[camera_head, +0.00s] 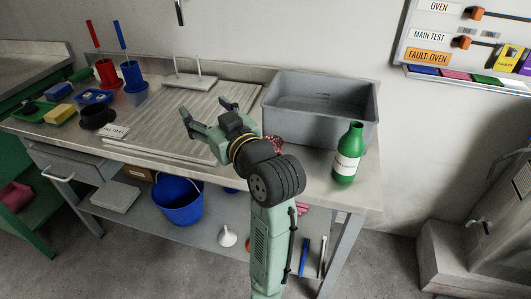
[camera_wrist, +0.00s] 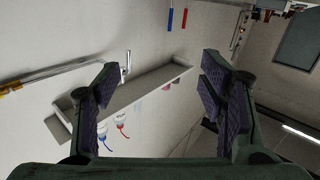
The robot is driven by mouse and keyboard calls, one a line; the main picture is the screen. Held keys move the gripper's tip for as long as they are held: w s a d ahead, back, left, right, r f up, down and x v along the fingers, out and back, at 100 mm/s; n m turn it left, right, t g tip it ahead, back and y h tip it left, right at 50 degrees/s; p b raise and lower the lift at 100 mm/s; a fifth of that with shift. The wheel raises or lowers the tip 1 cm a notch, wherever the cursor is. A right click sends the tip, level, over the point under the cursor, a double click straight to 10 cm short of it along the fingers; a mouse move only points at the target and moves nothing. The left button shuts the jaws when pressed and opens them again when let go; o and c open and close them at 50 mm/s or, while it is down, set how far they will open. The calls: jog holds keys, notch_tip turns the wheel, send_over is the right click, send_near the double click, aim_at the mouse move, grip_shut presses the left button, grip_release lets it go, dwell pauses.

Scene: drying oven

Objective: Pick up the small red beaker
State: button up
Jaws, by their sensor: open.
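A red cup-like vessel (camera_head: 107,73) stands at the back left of the bench with a red rod in it; I cannot tell whether it is the small red beaker. A reddish patterned thing (camera_head: 275,142) sits just behind my arm, mostly hidden by it, and its shape is unclear. My gripper (camera_head: 209,112) is open and empty, raised over the ribbed board, right of the red vessel and left of the grey basin. In the wrist view my open fingers (camera_wrist: 158,78) frame the wall and a shelf, with nothing between the pads.
A blue vessel (camera_head: 132,76) with a blue rod stands beside the red one. A black bowl (camera_head: 97,118) is in front. The grey basin (camera_head: 318,108) and a green bottle (camera_head: 347,154) stand at right. The ribbed board (camera_head: 165,125) is largely clear.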

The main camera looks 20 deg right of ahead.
jog(key=s+d+f+m+g+h, duration=0.1)
jog(key=s+d+f, duration=0.2)
jog(key=d, duration=0.2)
jog(key=s+d+f+m+g+h, duration=0.1)
jog(key=s+d+f, duration=0.2)
jog(key=d+f, duration=0.1)
jog(key=s+d+f+m+g+h, duration=0.1)
jog(key=s+d+f, duration=0.2)
jog(key=d, duration=0.4)
jog(key=shift+s+f+h, duration=0.4)
jog(key=shift+f, duration=0.1)
jog(key=shift+g, duration=0.3)
jog(key=x, duration=0.4)
jog(key=shift+w+f+p, duration=0.25)
jog(key=shift+p, duration=0.1)
jog(key=shift+a+p+x, duration=0.2)
jog(key=shift+p+x, duration=0.2)
jog(key=shift+x, duration=1.05)
jog(key=shift+a+p+x, duration=0.2)
jog(key=shift+p+x, duration=0.2)
jog(key=shift+x, duration=1)
jog(key=shift+s, duration=0.1)
jog(key=c, duration=1.3)
jog(key=shift+r, duration=0.2)
